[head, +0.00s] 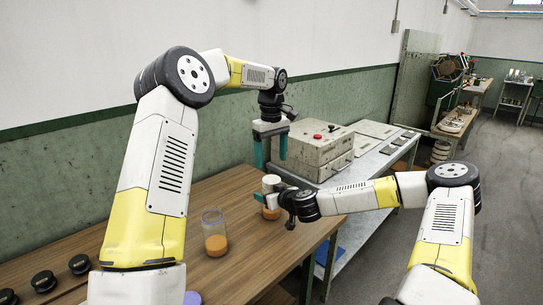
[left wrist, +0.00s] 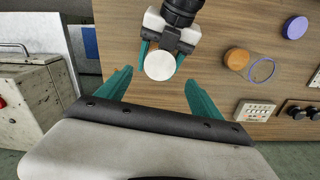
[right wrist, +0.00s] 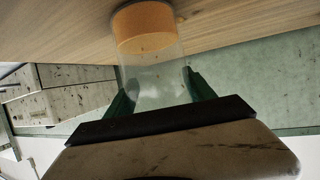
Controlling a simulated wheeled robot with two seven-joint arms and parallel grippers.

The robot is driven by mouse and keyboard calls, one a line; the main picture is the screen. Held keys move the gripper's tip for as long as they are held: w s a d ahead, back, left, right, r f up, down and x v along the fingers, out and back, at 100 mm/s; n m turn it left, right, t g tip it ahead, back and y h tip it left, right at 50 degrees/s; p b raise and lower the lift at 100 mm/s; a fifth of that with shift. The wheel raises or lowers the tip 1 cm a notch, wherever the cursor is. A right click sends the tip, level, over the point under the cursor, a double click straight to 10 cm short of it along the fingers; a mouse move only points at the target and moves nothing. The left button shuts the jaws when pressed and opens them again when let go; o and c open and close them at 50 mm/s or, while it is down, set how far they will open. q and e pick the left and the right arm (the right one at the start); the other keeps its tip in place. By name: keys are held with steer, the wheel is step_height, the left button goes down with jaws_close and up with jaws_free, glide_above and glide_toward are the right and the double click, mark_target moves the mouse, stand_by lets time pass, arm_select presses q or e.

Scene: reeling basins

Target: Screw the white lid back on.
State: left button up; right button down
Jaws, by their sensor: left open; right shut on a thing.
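The white lid (head: 271,180) sits at the top of a clear jar with orange contents (head: 271,213), which stands upright on the wooden table. It shows as a white disc in the left wrist view (left wrist: 160,66). I cannot tell whether it is screwed tight. My right gripper (left wrist: 162,54) is shut around the jar from the side. In the right wrist view the jar (right wrist: 143,28) shows between its fingers; the lid is hidden there. My left gripper (head: 272,157) points down, open and empty, above the lid. Its fingers are spread either side of the lid in its wrist view, apart from it.
A second clear jar with orange contents (head: 215,243) stands open on the table, nearer me. A purple lid (head: 192,298) lies at the front edge. Black knobs (head: 43,281) are at the left.

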mark_target(272, 179)
arm_select(q)
steer(key=n, duration=0.6)
steer(key=shift+r, duration=0.25)
steer(key=shift+f, duration=0.1)
steer(key=shift+f, duration=3.95)
steer(key=c, duration=1.5)
steer(key=shift+o, duration=0.2)
steer(key=m, duration=1.2)
steer(key=shift+w, duration=0.1)
steer(key=m, duration=0.3)
steer(key=shift+m, duration=0.4)
